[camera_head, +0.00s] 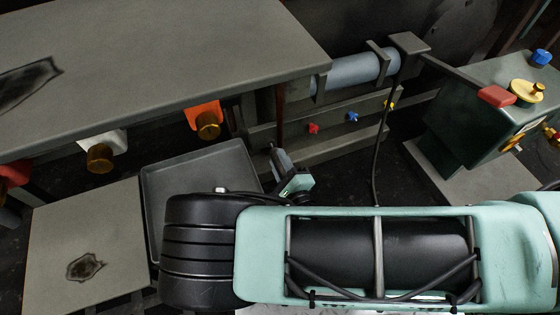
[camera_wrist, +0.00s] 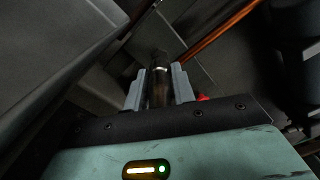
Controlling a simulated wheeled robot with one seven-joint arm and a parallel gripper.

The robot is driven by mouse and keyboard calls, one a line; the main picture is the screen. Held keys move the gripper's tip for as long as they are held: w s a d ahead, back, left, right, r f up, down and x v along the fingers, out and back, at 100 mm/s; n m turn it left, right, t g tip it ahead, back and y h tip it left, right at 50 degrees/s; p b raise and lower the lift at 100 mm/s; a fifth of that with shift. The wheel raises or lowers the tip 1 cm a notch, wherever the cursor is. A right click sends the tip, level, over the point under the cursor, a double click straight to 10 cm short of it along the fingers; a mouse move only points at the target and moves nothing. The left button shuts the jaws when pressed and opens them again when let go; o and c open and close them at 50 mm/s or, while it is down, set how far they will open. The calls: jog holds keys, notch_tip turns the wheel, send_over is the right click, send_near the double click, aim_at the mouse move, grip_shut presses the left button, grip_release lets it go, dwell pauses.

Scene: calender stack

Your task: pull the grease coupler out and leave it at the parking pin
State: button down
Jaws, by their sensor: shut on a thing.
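My gripper (camera_wrist: 158,88) is shut on a dark cylinder with a bright ring, which I take to be the grease coupler (camera_wrist: 158,66). It stands between the two pale fingers in the wrist view. In the head view my gripper (camera_head: 279,158) is small and partly hidden by my arm, just right of a grey tray. The coupler is too small there to make out clearly. I cannot tell whether the coupler's far end is seated in anything. I cannot pick out the parking pin with certainty.
Red (camera_head: 313,128), blue (camera_head: 352,117) and yellow (camera_head: 389,104) knobs sit on a grey rail. A black hose (camera_head: 376,150) hangs right of my gripper. The grey tray (camera_head: 200,155) lies left. An orange block with a brass knob (camera_head: 207,122) hangs under the overhead slab (camera_head: 150,70).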

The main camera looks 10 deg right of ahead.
jog(key=shift+p+x, duration=0.35)
jog(key=shift+x, duration=0.75)
jog(key=c, duration=0.8)
grip_release()
jog(key=shift+o, duration=0.2)
jog(key=p+v, duration=0.3)
jog(key=v, duration=0.4)
dwell(0.8)
